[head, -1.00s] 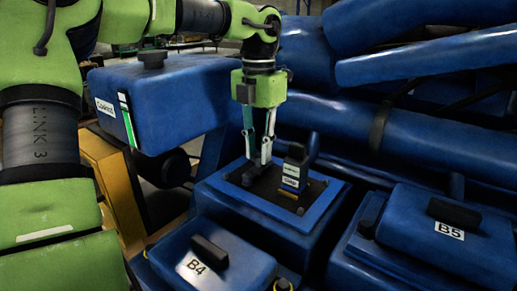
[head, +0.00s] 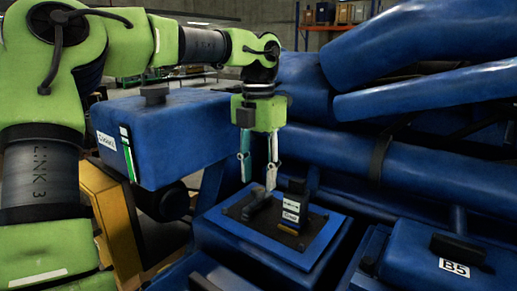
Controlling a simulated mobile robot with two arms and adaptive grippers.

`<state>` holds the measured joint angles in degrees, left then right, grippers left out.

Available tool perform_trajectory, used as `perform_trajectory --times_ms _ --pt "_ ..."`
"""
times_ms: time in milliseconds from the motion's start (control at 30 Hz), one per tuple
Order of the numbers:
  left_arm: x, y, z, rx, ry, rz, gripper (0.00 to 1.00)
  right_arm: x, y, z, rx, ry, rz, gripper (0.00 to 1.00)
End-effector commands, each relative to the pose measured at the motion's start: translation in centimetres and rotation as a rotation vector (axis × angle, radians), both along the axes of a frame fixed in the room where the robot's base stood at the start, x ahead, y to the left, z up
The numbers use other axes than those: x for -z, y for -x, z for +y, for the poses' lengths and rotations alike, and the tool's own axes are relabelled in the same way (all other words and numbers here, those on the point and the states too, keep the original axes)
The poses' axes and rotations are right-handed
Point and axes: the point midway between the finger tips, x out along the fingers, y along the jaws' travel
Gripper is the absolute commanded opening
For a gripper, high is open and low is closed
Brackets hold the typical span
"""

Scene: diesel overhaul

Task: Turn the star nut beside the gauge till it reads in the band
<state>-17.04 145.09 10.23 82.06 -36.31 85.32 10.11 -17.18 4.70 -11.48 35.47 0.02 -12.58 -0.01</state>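The gauge is most likely the upright dark block (head: 295,206) with white labels, standing on the dark plate of a blue raised housing (head: 314,247). Its reading is too small to make out. Left of it on the same plate is a low dark piece (head: 257,204), probably the star nut; its shape is not clear. My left gripper (head: 258,185) points down above and just behind this piece. Its two fingers are spread apart with nothing visible between them. The fingertips appear clear of the dark piece. My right gripper is not in view.
A blue tank (head: 165,130) with a black cap stands left of the gripper. Thick blue pipes (head: 420,165) run behind and to the right. A yellow frame (head: 108,215) is at the left.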

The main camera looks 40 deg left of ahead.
Motion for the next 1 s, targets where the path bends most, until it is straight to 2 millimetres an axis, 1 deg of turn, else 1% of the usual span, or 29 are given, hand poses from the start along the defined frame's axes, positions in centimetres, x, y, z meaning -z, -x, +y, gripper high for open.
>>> perform_trajectory --times_ms 33,200,300,433,600,1000 --pt "-1.2 -0.1 0.0 -0.001 -0.003 -0.006 0.37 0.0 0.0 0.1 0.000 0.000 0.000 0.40" --pt "-4.9 -0.1 0.0 0.000 -0.001 -0.005 0.37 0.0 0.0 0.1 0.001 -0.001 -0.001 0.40" --pt "-6.9 -0.1 0.0 0.000 -0.001 -0.005 0.37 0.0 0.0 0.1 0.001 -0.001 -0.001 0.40" --pt "-8.7 -0.1 0.0 0.000 -0.001 -0.003 0.37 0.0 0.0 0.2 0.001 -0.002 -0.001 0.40" --pt "-9.7 0.0 0.0 0.000 0.000 -0.002 0.37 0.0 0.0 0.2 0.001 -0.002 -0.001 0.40" --pt "-9.9 0.0 0.0 0.000 -0.001 -0.001 0.37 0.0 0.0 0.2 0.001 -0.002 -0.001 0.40"
